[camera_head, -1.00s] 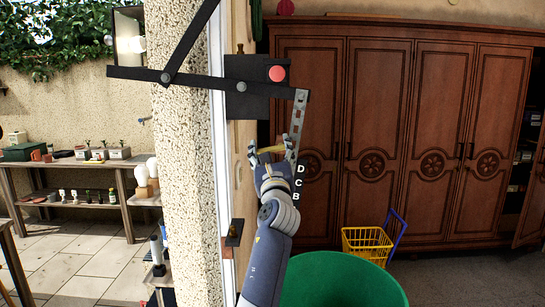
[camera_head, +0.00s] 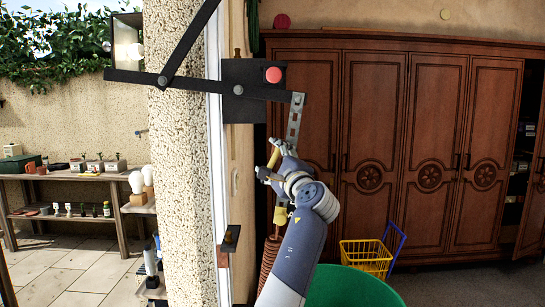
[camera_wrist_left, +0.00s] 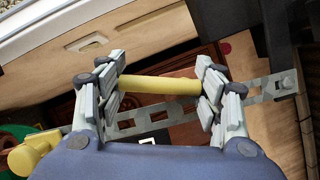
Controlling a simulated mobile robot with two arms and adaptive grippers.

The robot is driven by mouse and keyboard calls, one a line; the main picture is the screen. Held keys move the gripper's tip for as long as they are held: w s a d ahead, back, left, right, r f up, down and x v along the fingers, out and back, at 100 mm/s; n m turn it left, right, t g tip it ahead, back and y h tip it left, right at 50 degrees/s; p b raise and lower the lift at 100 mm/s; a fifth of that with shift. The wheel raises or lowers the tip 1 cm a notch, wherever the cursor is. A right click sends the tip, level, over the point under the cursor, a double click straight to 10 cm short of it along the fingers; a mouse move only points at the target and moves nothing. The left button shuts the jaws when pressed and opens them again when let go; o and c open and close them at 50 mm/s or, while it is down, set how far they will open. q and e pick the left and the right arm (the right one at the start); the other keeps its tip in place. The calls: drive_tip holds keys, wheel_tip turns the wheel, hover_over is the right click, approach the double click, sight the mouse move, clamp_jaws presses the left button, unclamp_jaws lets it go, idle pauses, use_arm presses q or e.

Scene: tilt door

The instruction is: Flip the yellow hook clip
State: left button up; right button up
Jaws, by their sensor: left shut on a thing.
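My left gripper (camera_head: 272,160) is in the middle of the head view, just below the perforated metal strip (camera_head: 295,118). In the left wrist view its two fingers (camera_wrist_left: 158,88) are shut on the ends of a yellow bar (camera_wrist_left: 160,86), which seems to be part of the yellow hook clip. In the head view only a little yellow (camera_head: 273,157) shows at the fingers. A second yellow piece (camera_head: 281,215) sits below the gripper above a brown coil; a yellow part also shows at the lower left of the wrist view (camera_wrist_left: 30,155). My right gripper is not in view.
A black bracket with a red button (camera_head: 273,75) and black lever bars (camera_head: 200,86) are above the gripper. A stone pillar (camera_head: 182,190) stands left. Wooden wardrobes (camera_head: 430,120) fill the right. A green round tub (camera_head: 350,287) and yellow cart (camera_head: 365,258) are below.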

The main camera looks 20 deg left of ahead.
use_arm(q)
drive_tip(key=shift+w+d+n+g+h+p, duration=0.15)
drive_tip(key=shift+d+n+g+p, duration=0.2)
drive_tip(key=shift+n, duration=0.55)
drive_tip(key=shift+d+n+g+h+p, duration=0.2)
drive_tip(key=shift+n+g+p, duration=0.2)
drive_tip(key=shift+n, duration=0.5)
drive_tip(key=o, duration=0.9)
drive_tip(key=shift+o, duration=0.7)
drive_tip(key=shift+w+d, duration=0.1)
drive_tip(key=shift+d, duration=0.05)
